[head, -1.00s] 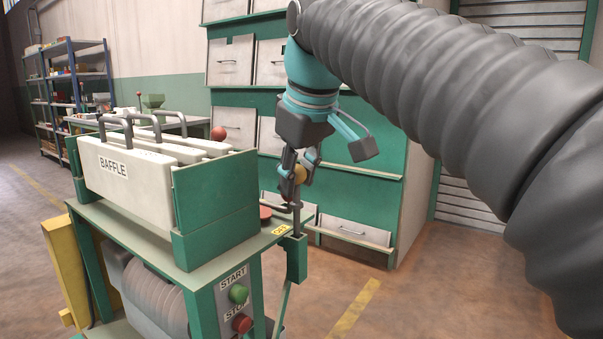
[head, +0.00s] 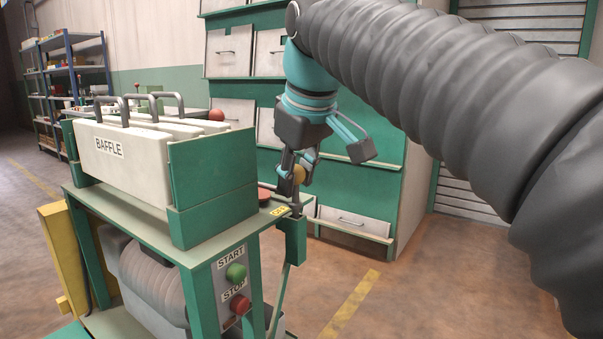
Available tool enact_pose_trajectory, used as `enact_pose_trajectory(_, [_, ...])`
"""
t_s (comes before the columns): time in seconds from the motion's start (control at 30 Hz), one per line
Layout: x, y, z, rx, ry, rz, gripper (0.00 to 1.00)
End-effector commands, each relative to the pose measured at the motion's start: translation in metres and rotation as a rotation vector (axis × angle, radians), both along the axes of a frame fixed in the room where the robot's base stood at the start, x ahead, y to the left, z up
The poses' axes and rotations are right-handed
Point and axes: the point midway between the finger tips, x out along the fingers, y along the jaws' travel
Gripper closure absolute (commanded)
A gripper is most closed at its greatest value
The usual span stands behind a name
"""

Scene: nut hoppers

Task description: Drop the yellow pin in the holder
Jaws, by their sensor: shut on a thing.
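The yellow pin shows as a yellow ball head (head: 299,174) between the fingers of my gripper (head: 297,178). My gripper is shut on it and points down. A dark shaft hangs below the fingers, roughly upright. The shaft's lower end meets the top of the holder in the picture. I cannot tell whether it is inside, and the holder's opening is not clear.
The green machine carries white baffle plates (head: 125,160) with grey handles in a green frame (head: 213,190), left of my gripper. Start (head: 236,272) and stop (head: 240,305) buttons are below. Green cabinets (head: 350,185) stand behind; floor is clear at right.

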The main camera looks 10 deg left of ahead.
Motion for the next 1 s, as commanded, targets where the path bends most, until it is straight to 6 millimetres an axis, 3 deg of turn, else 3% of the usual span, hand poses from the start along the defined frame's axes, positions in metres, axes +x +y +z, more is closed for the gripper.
enact_pose_trajectory(0.3, [0.000, 0.000, -0.012, 0.000, 0.000, 0.000, 1.00])
enact_pose_trajectory(0.63, [0.000, 0.000, -0.013, 0.001, -0.001, 0.000, 1.00])
enact_pose_trajectory(0.67, [0.000, 0.000, -0.013, 0.001, -0.001, 0.000, 0.62])
enact_pose_trajectory(0.73, [0.000, 0.000, -0.013, 0.001, -0.001, 0.000, 0.44])
enact_pose_trajectory(0.77, [0.000, 0.000, -0.013, 0.001, -0.001, 0.000, 0.40])
enact_pose_trajectory(1.0, [0.000, 0.000, -0.013, 0.000, 0.000, 0.000, 0.40])
